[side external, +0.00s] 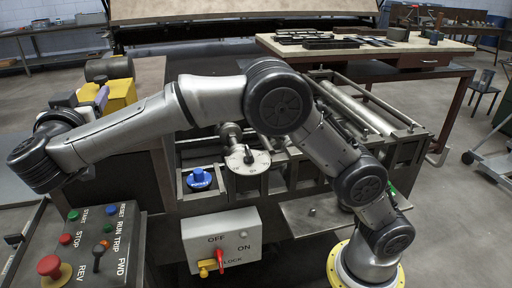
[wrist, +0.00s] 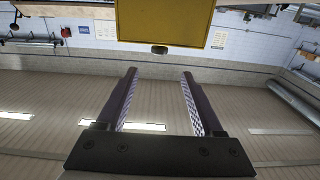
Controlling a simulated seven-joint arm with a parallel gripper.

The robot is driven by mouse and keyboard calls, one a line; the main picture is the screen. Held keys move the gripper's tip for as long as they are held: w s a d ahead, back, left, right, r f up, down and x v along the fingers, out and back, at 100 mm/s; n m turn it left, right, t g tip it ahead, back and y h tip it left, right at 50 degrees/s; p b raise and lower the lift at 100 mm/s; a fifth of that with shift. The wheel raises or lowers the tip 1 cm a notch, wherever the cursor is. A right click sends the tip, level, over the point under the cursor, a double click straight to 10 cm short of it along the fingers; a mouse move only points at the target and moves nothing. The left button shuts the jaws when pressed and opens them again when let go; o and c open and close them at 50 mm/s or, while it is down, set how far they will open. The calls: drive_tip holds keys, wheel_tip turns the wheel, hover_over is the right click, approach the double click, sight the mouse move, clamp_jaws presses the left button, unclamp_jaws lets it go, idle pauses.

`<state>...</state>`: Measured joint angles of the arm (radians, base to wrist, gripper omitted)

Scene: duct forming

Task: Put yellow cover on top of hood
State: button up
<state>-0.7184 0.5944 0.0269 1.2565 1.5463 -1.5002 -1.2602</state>
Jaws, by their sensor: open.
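A yellow box-like piece (side external: 121,94), which I take for the yellow cover, shows at the left end of the machine in the side view. In the wrist view a flat yellow face (wrist: 165,20) with a small dark knob on its edge fills the top middle. My gripper (wrist: 158,74) is open, with nothing between its two purple-grey fingers; the yellow face lies past the fingertips. In the side view my gripper (side external: 97,96) is beside the yellow piece, partly hidden by my arm. I cannot tell whether they touch. I cannot pick out the hood for certain.
A dark grey cylinder (side external: 108,68) is just behind the yellow piece. The roller machine (side external: 300,175) fills the middle, with a control panel (side external: 88,245) and a switch box (side external: 221,239) in front. A wooden-topped table (side external: 370,48) stands at back right.

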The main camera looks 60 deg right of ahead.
drive_tip(key=s+d+r+n+t+y, duration=0.1)
drive_tip(key=d+r+n+t+y, duration=0.2)
drive_tip(key=r+y, duration=0.3)
drive_tip(key=d+r+n+t+y, duration=0.2)
drive_tip(key=r+n+t+y, duration=0.15)
drive_tip(key=r+y, duration=0.25)
drive_tip(key=s+d+f+g, duration=0.4)
drive_tip(key=s+f, duration=0.5)
drive_tip(key=s, duration=0.3)
drive_tip(key=s+d+f+n+g, duration=0.1)
drive_tip(key=s+d+f+g, duration=0.4)
drive_tip(key=s+f, duration=0.4)
drive_tip(key=s+d+f+n+g, duration=0.1)
drive_tip(key=s+d+f+g, duration=0.3)
drive_tip(key=s+f, duration=0.5)
drive_tip(key=s, duration=0.7)
drive_tip(key=shift+s+d+f+g+y, duration=0.3)
drive_tip(key=shift+d+g+y, duration=0.05)
drive_tip(key=shift+d+y, duration=0.05)
drive_tip(key=shift+n, duration=0.25)
